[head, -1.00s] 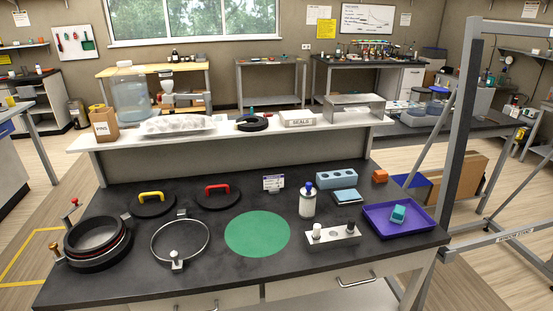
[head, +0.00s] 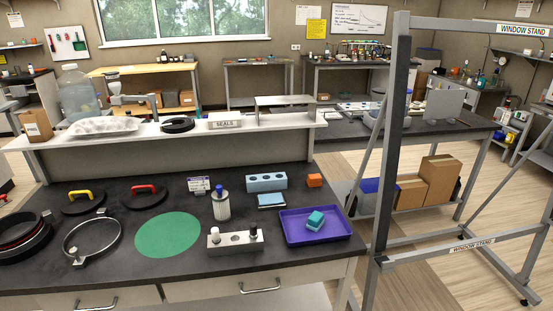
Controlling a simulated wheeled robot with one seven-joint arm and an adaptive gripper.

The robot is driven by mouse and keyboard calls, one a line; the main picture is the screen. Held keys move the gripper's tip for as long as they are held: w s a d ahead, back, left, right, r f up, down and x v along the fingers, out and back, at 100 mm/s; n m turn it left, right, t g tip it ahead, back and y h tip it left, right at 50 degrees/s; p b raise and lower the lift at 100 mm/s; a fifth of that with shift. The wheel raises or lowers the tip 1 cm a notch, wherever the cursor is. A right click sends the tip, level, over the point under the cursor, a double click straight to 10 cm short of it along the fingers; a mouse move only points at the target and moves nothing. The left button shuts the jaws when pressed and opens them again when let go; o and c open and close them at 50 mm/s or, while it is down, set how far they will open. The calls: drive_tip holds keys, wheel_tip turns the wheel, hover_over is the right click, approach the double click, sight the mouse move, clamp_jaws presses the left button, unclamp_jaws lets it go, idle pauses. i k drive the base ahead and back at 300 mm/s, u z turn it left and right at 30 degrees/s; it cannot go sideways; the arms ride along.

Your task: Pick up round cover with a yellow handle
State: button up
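The round black cover with a yellow handle (head: 82,203) lies flat on the dark bench top at the left, toward the back. A similar round black cover with a red handle (head: 146,197) lies just to its right. In front of the yellow-handled cover is an open metal ring with a clamp (head: 92,239). A black ring port (head: 22,238) is at the left edge, partly cut off. My gripper is not in view.
A green round mat (head: 168,235) lies at the bench centre. A white bottle (head: 221,205), a block with holes (head: 235,241), a blue block (head: 266,181) and a purple tray (head: 316,227) stand right of it. A grey window stand (head: 387,150) rises at the right.

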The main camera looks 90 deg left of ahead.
sight(84, 200)
drive_tip(key=u, duration=3.4)
